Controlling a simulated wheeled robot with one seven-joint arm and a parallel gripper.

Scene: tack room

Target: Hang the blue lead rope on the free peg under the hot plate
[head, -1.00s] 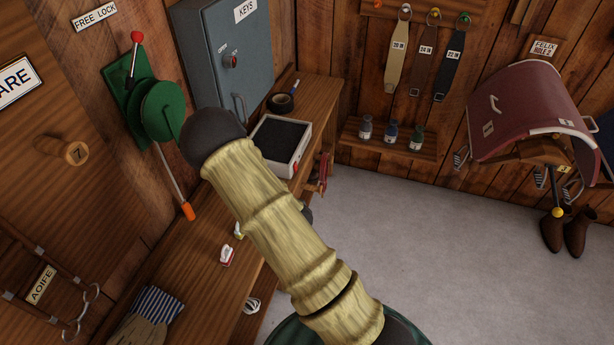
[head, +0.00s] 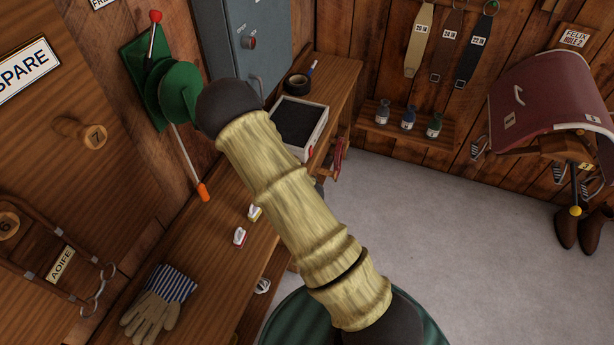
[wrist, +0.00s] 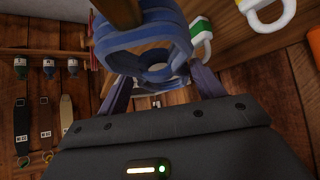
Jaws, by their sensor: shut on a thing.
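The blue lead rope (wrist: 142,46) is a thick coil in the wrist view, close to the camera. My gripper (wrist: 160,88) is shut on it, with a dark finger at each side of its lower part. A brown wooden bar (wrist: 120,12) overlaps the coil at the top; I cannot tell whether it passes through it. In the head view my arm hides the gripper and rope. A wooden peg marked 7 (head: 80,132) is bare, below a SPARE plate (head: 28,68). Peg 6 (head: 8,226) is by a bridle with an AOIFE plate (head: 62,262). I see no plate reading hot.
A bench (head: 222,262) runs along the left wall with gloves (head: 150,308), small brushes (head: 240,236) and a tray (head: 318,130). A green lever box (head: 165,85) with an orange-tipped rod and a grey key cabinet (head: 235,35) stick out above it. The floor at right is clear.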

